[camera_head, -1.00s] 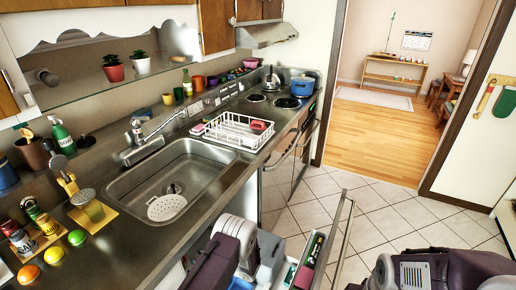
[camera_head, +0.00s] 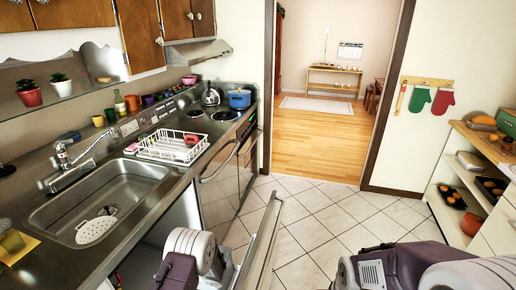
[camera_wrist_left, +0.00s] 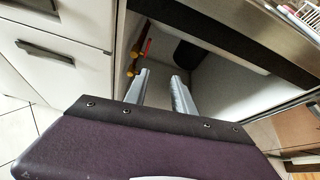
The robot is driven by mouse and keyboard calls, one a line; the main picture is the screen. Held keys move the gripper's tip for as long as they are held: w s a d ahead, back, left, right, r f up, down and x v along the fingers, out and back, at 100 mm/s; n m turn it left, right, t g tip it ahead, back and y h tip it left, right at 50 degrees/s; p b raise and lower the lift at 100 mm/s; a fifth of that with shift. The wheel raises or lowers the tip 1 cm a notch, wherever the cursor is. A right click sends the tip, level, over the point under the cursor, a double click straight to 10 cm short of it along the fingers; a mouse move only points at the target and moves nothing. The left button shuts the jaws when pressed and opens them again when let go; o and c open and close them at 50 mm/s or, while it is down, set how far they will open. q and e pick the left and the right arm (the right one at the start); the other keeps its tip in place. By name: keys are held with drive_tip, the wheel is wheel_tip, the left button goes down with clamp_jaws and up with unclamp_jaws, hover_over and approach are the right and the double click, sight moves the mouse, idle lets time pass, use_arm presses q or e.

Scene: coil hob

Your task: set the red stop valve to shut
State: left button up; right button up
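In the left wrist view, small red and yellow parts (camera_wrist_left: 146,48) show inside the open cabinet under the sink, just beyond my fingertips. They look like valve or pipe fittings. A second orange-red piece (camera_wrist_left: 131,70) is close by. I cannot tell which is the red stop valve or how its handle is turned. My left gripper (camera_wrist_left: 160,84) points at the opening, its two grey fingers apart with nothing between them. In the head view my left arm is at the bottom before the cabinet, its fingers hidden. My right arm is at the bottom right; its gripper is out of view.
An open door or drawer front (camera_head: 262,240) stands between my arms. The steel sink (camera_head: 60,215) is above the cabinet. A white dish rack (camera_head: 168,148) stands on the counter. White drawers (camera_wrist_left: 60,60) border the opening. Tiled floor (camera_head: 320,215) is clear ahead; a shelf (camera_head: 450,200) stands right.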

use_arm(q)
wheel_tip(320, 180, up, 9)
drive_tip(key=a+n, duration=0.1)
drive_tip(key=n, duration=0.2)
drive_tip(key=s+r+n+g+h, duration=0.3)
drive_tip(key=s+r+n, duration=0.2)
drive_tip(key=s+r, duration=0.2)
drive_tip(key=s+d+f+n+h, duration=0.2)
drive_tip(key=s+d+n+h, duration=0.7)
drive_tip(key=s+d+n, duration=0.3)
drive_tip(key=s+d, duration=0.2)
drive_tip(key=d, duration=0.2)
drive_tip(key=shift+s+d, duration=0.2)
drive_tip(key=shift+d, duration=0.2)
drive_tip(key=shift+s, duration=0.15)
